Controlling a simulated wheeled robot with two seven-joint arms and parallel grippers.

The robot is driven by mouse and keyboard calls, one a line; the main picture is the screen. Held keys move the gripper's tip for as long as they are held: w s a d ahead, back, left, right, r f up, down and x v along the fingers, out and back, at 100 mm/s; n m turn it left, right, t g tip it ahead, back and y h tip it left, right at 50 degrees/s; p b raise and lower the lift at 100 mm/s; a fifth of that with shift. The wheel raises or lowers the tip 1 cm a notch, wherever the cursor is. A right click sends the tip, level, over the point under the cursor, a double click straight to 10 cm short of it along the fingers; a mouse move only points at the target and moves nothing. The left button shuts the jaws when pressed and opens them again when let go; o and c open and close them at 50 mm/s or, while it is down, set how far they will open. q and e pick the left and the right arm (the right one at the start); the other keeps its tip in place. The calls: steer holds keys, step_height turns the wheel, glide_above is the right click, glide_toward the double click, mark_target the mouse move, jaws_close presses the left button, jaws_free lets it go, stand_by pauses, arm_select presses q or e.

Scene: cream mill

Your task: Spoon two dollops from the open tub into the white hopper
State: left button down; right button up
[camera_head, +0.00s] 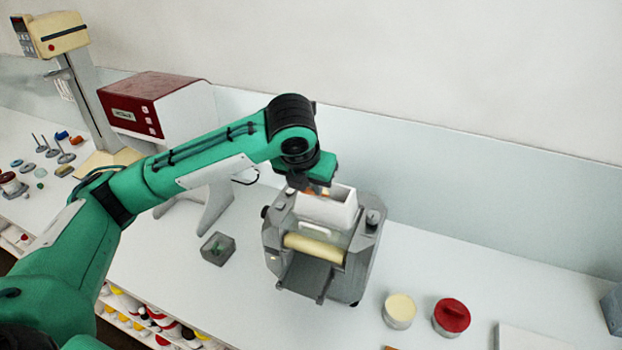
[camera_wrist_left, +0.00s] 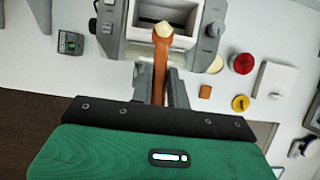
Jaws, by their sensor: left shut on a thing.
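My left gripper (camera_head: 312,184) is at the white hopper (camera_head: 328,213) on top of the grey mill (camera_head: 358,262). In the left wrist view the gripper (camera_wrist_left: 158,74) is shut on an orange-brown spoon (camera_wrist_left: 160,62). A pale cream dollop (camera_wrist_left: 163,29) sits on the spoon's tip, which overlaps the hopper (camera_wrist_left: 148,12) in that view. In the head view the gripper covers most of the spoon, and the hopper's inside is mostly hidden. The open tub (camera_head: 399,309), with a cream-coloured top, stands right of the mill. My right gripper is not in view.
A red-lidded tub (camera_head: 451,317) stands right of the open tub. A small grey box (camera_head: 217,248) stands left of the mill. A red and white machine (camera_head: 160,106) stands behind my left arm. A yellow disc (camera_wrist_left: 240,103) and a white block (camera_wrist_left: 275,79) lie to the right.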

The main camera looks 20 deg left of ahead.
arm_select(q)
steer(key=shift+f, duration=0.45)
stand_by(1.0)
steer(key=shift+s, duration=0.3)
stand_by(0.7)
steer(key=shift+r, duration=3)
